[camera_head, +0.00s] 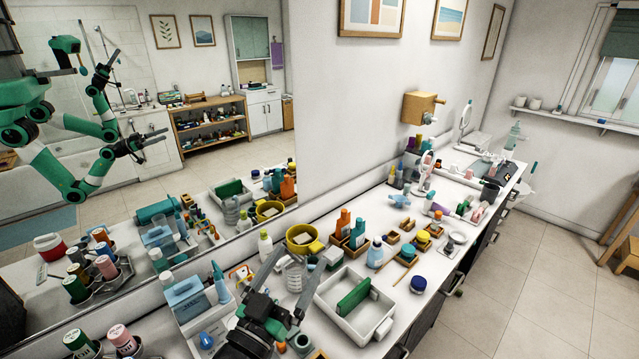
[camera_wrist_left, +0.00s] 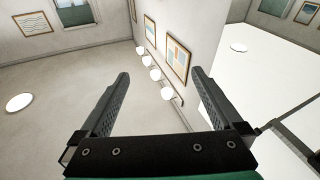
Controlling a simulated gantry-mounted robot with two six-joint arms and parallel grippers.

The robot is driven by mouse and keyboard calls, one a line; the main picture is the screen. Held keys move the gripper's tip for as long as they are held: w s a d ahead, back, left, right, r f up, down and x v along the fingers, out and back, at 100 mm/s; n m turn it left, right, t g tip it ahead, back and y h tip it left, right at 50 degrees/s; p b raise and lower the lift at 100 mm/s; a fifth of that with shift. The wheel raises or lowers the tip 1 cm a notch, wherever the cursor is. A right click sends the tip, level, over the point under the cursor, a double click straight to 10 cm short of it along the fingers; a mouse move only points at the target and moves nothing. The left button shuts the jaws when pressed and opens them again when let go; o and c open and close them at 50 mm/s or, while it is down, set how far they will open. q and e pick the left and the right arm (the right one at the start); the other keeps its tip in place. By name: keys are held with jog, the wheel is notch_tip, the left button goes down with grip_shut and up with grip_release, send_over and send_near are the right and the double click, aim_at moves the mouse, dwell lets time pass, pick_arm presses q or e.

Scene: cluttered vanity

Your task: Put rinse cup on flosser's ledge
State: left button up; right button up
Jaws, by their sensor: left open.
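My left gripper (camera_head: 291,272) is in the lower middle of the head view. Its two fingers are spread and point up and away from the camera. A clear ribbed cup (camera_head: 295,274), which looks like the rinse cup, shows behind the fingers; I cannot tell how far behind. A white box-shaped device with a blue see-through top (camera_head: 184,291), probably the flosser, stands left of the gripper near the mirror. Its ledge is not clear to me. My right gripper is not in view.
A white tray with a green block (camera_head: 353,297) lies right of the gripper. A yellow pot (camera_head: 301,238), orange bottle (camera_head: 343,223) and blue bottle (camera_head: 375,252) crowd the counter behind. A mirror (camera_head: 215,120) runs along the left.

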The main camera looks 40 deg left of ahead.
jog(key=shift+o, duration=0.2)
pick_arm(q)
jog(key=s+d+r+m+t+h, duration=0.1)
jog(key=d+r, duration=0.3)
jog(key=r, duration=0.6)
jog(key=s+d+r+m+t+h, duration=0.2)
jog(key=s+d+r+t+h, duration=0.2)
jog(key=r, duration=0.7)
jog(key=s+d+r+m+t+h, duration=0.2)
jog(key=d+r, duration=0.3)
jog(key=r, duration=0.6)
jog(key=shift+s+t+h, duration=0.2)
jog(key=shift+t+h, duration=0.1)
jog(key=shift+t, duration=0.1)
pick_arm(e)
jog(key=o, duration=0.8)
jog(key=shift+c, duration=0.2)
pick_arm(q)
jog(key=shift+r, duration=0.1)
